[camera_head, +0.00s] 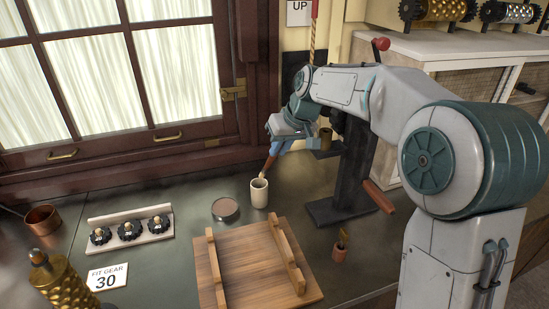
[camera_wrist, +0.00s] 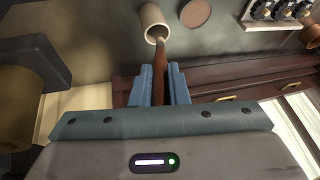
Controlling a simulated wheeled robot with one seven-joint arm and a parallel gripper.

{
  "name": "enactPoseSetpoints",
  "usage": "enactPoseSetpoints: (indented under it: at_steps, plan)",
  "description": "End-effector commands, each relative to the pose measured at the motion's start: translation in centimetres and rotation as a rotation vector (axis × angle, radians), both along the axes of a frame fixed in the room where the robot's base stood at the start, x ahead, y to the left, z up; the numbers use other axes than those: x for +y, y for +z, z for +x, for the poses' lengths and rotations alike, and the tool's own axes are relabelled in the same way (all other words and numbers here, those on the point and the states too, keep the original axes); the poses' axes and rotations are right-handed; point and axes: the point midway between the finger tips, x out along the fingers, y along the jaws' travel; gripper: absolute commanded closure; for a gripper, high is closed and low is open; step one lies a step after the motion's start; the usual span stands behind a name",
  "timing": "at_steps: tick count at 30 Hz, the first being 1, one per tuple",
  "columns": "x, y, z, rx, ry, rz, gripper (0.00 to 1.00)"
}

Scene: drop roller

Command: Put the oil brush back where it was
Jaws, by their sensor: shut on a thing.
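The oil brush (camera_wrist: 161,60) has a brown handle, which is gripped between the blue fingers of my gripper (camera_wrist: 160,72). In the head view the brush (camera_head: 267,166) slants down from my gripper (camera_head: 277,147) to the mouth of a cream cup (camera_head: 259,194). The cup stands upright on the dark counter, and it also shows in the wrist view (camera_wrist: 152,17). The lower end of the brush is at the cup's mouth. I cannot tell how far inside it is. My gripper is above the cup and apart from it.
A round tin (camera_head: 225,209) stands left of the cup, and a wooden board with rails (camera_head: 237,269) lies in front. A black stand (camera_head: 345,205) with red handles is at the right.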

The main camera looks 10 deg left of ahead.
Motion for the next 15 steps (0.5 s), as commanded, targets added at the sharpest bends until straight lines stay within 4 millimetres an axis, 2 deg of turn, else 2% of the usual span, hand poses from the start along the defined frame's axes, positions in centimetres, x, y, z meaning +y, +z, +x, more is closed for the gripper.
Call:
enactPoseSetpoints:
  at_steps: [3, 8, 15]
  plan:
    - [0.9, -0.7, 1.0, 0.000, 0.001, -0.001, 1.00]
    - [1.3, -1.5, 1.5, 0.000, -0.001, -0.001, 1.00]
    - [1.2, -4.8, 1.5, 0.001, -0.002, -0.001, 1.00]
